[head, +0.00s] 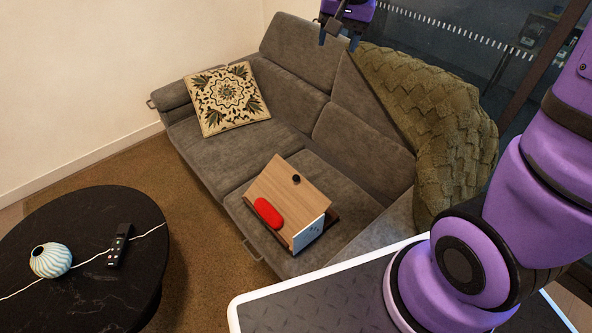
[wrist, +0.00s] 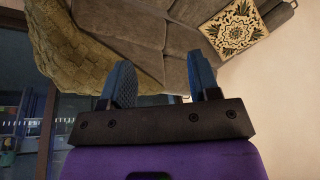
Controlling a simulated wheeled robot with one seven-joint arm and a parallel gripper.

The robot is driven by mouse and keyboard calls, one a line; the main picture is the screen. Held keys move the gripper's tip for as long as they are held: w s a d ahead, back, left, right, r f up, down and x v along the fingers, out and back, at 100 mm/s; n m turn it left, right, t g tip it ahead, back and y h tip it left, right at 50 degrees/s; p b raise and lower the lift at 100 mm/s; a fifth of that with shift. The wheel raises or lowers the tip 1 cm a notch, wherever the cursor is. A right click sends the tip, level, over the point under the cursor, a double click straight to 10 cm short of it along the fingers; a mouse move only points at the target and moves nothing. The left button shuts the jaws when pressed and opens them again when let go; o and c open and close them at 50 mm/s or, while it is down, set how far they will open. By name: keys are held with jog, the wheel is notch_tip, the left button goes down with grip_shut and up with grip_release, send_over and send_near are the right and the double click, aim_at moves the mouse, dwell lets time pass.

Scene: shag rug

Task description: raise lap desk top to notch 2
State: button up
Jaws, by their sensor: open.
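The lap desk (head: 288,192) sits on the seat cushion of the grey sofa in the head view. Its wooden top is tilted, with a red pad along the lower left edge, a small black round spot near the upper edge and a white side panel at the right. I cannot tell which notch it rests in. My gripper (head: 337,39) is high at the top of the head view, in the air well away from the lap desk. In the wrist view my gripper (wrist: 162,80) has its fingers spread, with nothing between them. The lap desk is not in the wrist view.
The sofa (head: 212,157) carries a patterned pillow (head: 226,98) and a green knitted throw (head: 430,110). A black round table (head: 60,290) at the left holds a striped vase (head: 51,260) and a remote (head: 119,245). Brown rug (head: 205,250) lies clear between table and sofa.

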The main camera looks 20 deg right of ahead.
jog(key=w+a+f+m+g, duration=0.1)
jog(key=w+f+m, duration=0.1)
jog(key=w+f, duration=0.7)
jog(key=m+g, duration=0.2)
jog(key=m, duration=0.4)
send_over(296, 177)
notch_tip(296, 177, down, 37)
notch_tip(296, 177, down, 12)
jog(key=shift+r, duration=0.1)
